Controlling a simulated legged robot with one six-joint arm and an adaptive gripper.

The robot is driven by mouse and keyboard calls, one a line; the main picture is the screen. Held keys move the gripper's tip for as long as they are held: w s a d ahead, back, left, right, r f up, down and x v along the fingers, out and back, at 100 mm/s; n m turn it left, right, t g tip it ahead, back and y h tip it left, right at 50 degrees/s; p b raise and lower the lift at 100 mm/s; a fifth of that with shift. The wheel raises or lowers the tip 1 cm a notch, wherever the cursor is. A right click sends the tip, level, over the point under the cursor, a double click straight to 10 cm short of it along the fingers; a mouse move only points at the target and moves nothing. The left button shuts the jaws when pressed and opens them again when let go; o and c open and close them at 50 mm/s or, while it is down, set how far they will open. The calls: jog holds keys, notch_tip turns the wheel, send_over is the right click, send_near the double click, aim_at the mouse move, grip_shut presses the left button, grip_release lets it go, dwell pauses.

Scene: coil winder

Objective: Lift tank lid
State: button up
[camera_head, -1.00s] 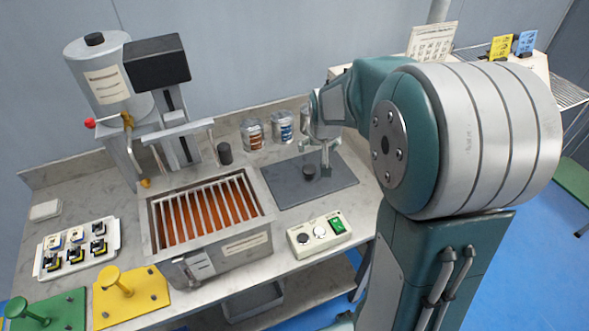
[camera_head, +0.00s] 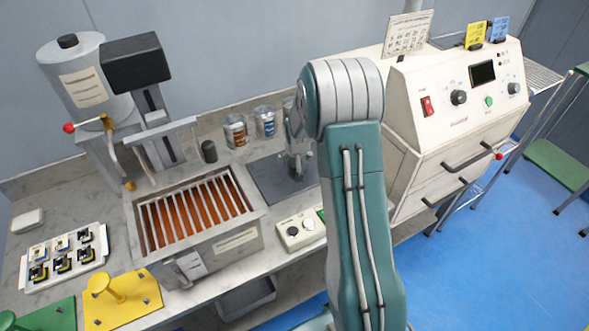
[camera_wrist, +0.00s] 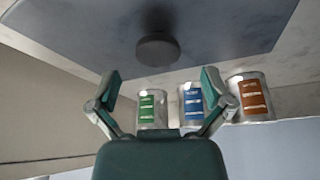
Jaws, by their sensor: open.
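A flat dark grey plate with a knob, which looks like the tank lid (camera_head: 268,184), lies on the counter right of the tank (camera_head: 256,240). The tank is open on top, with pale bars over an orange-brown inside. In the wrist view the lid (camera_wrist: 230,30) fills the top, and its round dark knob (camera_wrist: 157,49) sits just beyond my fingertips, centred between them. My gripper (camera_wrist: 160,80) is open and empty, with both fingers apart.
Several labelled cans, among them an orange-labelled can (camera_head: 235,130) and a blue-labelled can (camera_head: 265,121), stand behind the lid. A button box (camera_head: 300,231) sits in front of it. A control cabinet (camera_head: 455,110) stands to the right. A dark cylinder (camera_head: 209,151) stands behind the tank.

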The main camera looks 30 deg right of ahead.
aim_at(295, 163)
jog(key=x, duration=0.5)
jog(key=shift+w+d+r, duration=0.1)
jog(key=shift+d, duration=0.1)
jog(key=c, duration=1.3)
